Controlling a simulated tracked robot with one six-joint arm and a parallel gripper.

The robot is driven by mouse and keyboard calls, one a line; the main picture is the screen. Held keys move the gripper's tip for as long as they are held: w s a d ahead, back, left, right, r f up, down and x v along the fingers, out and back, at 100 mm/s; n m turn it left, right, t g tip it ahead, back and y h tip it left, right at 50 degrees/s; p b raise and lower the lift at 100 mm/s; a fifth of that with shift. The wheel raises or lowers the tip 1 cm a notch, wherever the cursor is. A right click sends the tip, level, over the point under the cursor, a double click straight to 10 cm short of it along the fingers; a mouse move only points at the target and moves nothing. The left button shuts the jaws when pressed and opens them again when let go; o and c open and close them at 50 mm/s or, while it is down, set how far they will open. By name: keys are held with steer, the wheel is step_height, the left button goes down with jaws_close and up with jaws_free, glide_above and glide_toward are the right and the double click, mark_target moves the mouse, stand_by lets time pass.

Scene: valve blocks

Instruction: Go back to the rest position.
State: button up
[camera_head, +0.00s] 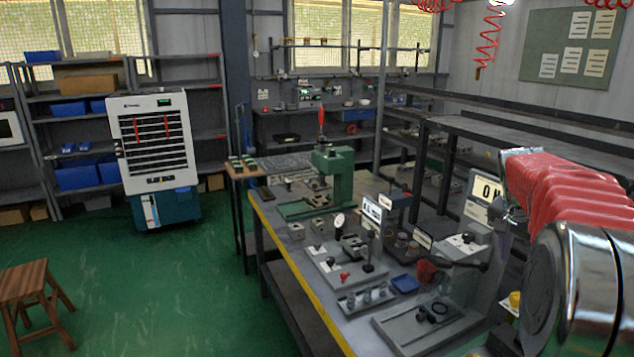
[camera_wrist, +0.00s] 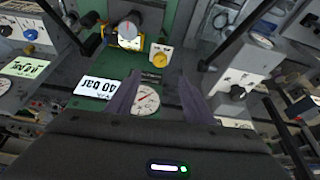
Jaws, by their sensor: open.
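My gripper (camera_wrist: 158,88) shows in the wrist view, its two grey-purple fingers apart with nothing held between them. I cannot tell how far the fingertips are from these. In the head view, my arm with its red sleeve reaches in from the right edge; the fingers cannot be made out there.
The workbench (camera_head: 318,305) holds a green press (camera_head: 338,175), a blue tray (camera_head: 405,283) and several fixtures. Dark rails (camera_head: 500,107) run behind my arm. A wooden stool (camera_head: 28,285) and a white cooler (camera_head: 155,140) stand left. The green floor between is clear.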

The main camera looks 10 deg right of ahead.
steer(key=s+a+f+n+y, duration=0.2)
steer(key=s+a+f+n, duration=0.25)
steer(key=a, duration=0.35)
steer(key=s+a+n+t+y, duration=0.1)
steer(key=s+a+n, duration=0.4)
steer(key=a, duration=1)
steer(key=s+a+n+t+y, duration=0.1)
steer(key=s+a+n+t, duration=0.2)
steer(key=s+a, duration=0.8)
steer(key=a+n, duration=0.1)
steer(key=a, duration=0.4)
steer(key=shift+s+a+n, duration=0.25)
steer(key=shift+s+n, duration=0.1)
steer(key=shift+s, duration=0.05)
steer(key=shift+c, duration=0.2)
